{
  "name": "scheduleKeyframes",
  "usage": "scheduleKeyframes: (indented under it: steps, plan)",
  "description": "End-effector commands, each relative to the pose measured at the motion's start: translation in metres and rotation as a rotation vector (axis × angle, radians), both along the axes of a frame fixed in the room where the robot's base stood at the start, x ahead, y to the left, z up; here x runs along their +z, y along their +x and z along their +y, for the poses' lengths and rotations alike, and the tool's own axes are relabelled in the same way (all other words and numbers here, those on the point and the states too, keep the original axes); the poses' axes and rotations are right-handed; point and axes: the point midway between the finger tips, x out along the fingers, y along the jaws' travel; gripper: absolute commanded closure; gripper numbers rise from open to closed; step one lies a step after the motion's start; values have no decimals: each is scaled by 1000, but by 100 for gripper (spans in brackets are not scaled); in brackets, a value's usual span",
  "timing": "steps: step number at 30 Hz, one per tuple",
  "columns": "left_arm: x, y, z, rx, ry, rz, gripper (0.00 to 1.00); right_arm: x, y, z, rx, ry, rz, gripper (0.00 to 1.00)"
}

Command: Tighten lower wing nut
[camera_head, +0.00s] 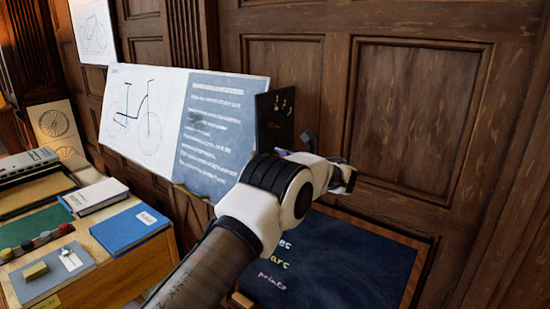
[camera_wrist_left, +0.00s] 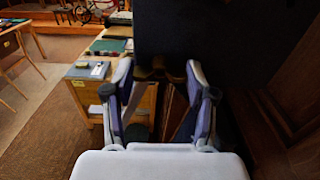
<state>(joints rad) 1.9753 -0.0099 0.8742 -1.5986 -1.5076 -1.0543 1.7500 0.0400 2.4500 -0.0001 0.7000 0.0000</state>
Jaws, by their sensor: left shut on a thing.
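My left gripper (camera_head: 343,178) reaches up from the bottom of the head view to the side of the drafting board, beside a dark upright plate (camera_head: 274,120). In the left wrist view my left gripper (camera_wrist_left: 160,70) has its fingertips on either side of a small, dim brass-brown piece (camera_wrist_left: 158,73) with two lobes. It looks like the wing nut and sits against a large dark surface (camera_wrist_left: 215,35). The gripper is shut on it. In the head view the wing nut is hidden behind my wrist. My right gripper is not in view.
A wide board (camera_head: 160,115) with a bicycle drawing and writing stands behind my arm. A dark chalkboard (camera_head: 330,265) leans below right. A wooden cabinet (camera_head: 125,265) at left carries books, a blue folder (camera_head: 130,225) and small pots. Wood panelling (camera_head: 420,115) closes off the back.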

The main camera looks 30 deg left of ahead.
Motion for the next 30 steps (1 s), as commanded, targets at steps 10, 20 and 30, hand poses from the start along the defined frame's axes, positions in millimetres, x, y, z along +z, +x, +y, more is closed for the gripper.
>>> scheduleKeyframes:
  steps: [10, 20, 30]
  plan:
    - [2, 0, 0, -1, 1, -3, 19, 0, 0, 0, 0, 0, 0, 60]
    - [1, -2, -35, -4, 2, -2, 19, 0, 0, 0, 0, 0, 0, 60]
    - [1, -8, -110, -2, 1, -3, 19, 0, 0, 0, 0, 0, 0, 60]
